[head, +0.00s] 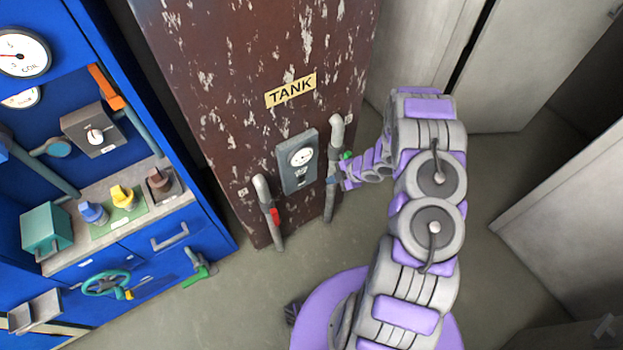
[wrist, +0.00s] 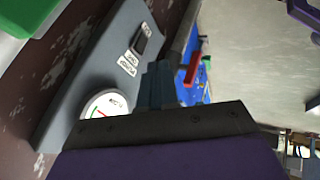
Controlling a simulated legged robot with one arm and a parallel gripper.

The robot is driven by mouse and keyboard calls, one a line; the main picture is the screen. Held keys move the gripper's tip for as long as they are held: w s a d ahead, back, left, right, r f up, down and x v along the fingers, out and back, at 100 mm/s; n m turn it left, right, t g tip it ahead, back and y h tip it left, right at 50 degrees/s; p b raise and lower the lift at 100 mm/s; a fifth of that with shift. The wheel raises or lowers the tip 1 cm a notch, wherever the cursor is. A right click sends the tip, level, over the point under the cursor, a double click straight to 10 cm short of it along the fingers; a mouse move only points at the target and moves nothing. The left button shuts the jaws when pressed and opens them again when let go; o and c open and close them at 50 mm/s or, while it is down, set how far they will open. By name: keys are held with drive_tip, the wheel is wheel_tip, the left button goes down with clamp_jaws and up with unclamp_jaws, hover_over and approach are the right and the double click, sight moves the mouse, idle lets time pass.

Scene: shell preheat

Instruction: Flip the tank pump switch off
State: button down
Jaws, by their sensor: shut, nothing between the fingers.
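The grey tank panel (head: 289,180) is on the rusty brown tank, below the yellow TANK label (head: 291,90). It carries a round gauge (head: 302,156) with a small dark switch (head: 300,177) below it. In the wrist view the panel (wrist: 85,70) runs diagonally, with the gauge (wrist: 105,104) partly hidden by my gripper. The dark switch (wrist: 142,39) shows there beside small white labels; I cannot tell its position. My gripper (head: 331,180) is shut and empty, just right of the panel. In the wrist view its fingers (wrist: 158,84) appear beside the panel; contact is unclear.
A left pipe (head: 264,190) with a red handle (head: 275,215) and a right pipe (head: 336,135) with a green handle (head: 347,156) flank the panel. A blue console (head: 215,228) stands at left. Grey floor is open in front of the tank.

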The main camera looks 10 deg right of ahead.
sight(302, 179)
drive_tip(key=shift+s+a+f, duration=0.2)
drive_tip(key=shift+s+f, duration=0.1)
drive_tip(key=w+a+f+b, duration=0.3)
drive_tip(key=w+a+f, duration=0.3)
drive_tip(key=w+f, duration=0.1)
drive_tip(key=shift+w+a+f, duration=0.15)
drive_tip(key=shift+a, duration=0.15)
idle(0.4)
